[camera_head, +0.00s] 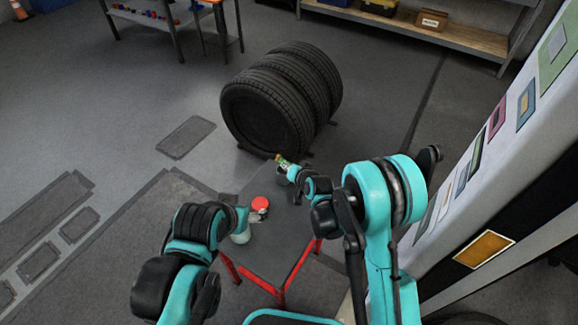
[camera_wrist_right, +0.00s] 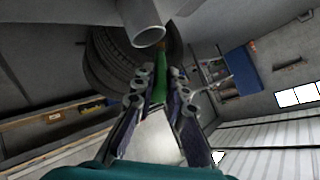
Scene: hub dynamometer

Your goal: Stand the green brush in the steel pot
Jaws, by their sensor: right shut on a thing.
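The green brush (camera_head: 281,160) is held at the end of my right arm, over the far side of a small dark table (camera_head: 275,245). In the right wrist view the green brush (camera_wrist_right: 160,82) stands between the two fingers of my right gripper (camera_wrist_right: 160,90), which is shut on it. The brush is apart from this vessel.
A round red thing (camera_head: 260,203) with a greyish part below it is on the table near my left gripper. Several tyres (camera_head: 280,95) stand behind the table. A pale panel wall (camera_head: 500,130) is at the right. Floor at the left is open.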

